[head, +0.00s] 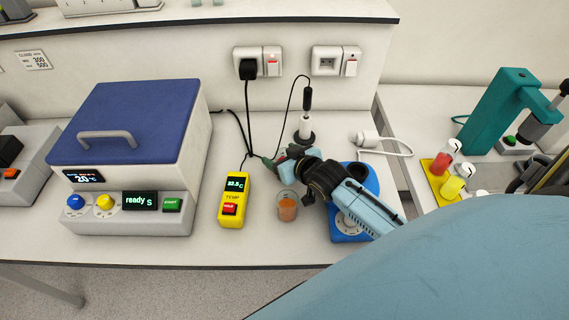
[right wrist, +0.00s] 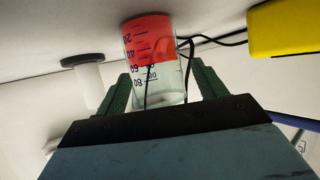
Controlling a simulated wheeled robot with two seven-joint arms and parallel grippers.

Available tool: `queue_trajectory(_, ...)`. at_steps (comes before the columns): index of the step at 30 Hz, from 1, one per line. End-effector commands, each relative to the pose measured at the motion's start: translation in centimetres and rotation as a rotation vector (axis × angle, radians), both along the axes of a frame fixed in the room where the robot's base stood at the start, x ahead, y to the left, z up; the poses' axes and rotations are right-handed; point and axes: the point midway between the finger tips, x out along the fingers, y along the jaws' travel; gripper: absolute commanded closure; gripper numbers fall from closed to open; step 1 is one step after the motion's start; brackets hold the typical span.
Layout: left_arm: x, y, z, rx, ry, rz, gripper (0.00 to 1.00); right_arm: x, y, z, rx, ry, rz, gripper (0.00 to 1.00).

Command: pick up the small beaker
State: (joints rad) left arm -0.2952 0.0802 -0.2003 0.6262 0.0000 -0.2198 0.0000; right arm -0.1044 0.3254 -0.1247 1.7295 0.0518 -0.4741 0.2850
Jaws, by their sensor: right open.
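A clear graduated beaker with red liquid (right wrist: 152,50) shows upside down in the right wrist view. It stands between the fingers of my right gripper (right wrist: 162,88), with a visible gap on at least the right side. In the head view my right gripper (head: 282,157) is low over the bench behind the orange beaker. The red beaker is mostly hidden by the gripper there, with only a bit of red showing. Another beaker with orange liquid (head: 287,209) stands in front of the gripper, apart from its fingers. My left gripper is not in view.
A yellow thermometer (head: 234,200) stands left of the beakers, its cable behind. A probe stand (head: 304,136) is just behind the gripper. A blue-based device (head: 350,228) sits under my right arm. A blue-lidded bath (head: 132,120) fills the left. The bench front is clear.

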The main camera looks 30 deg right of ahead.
Motion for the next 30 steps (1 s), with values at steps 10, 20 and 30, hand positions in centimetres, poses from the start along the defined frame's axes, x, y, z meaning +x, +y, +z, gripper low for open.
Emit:
queue_trajectory(10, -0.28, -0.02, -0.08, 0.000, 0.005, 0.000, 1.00, 0.56, 0.04, -0.29, -0.001, 0.000, 0.000, 0.32)
queue_trajectory(20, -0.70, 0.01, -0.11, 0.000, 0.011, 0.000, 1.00, 0.54, 0.04, -0.29, -0.001, 0.000, 0.000, 0.76)
queue_trajectory(30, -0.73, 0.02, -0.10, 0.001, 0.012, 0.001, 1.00, 0.56, 0.03, -0.16, -0.001, -0.001, 0.000, 0.80)
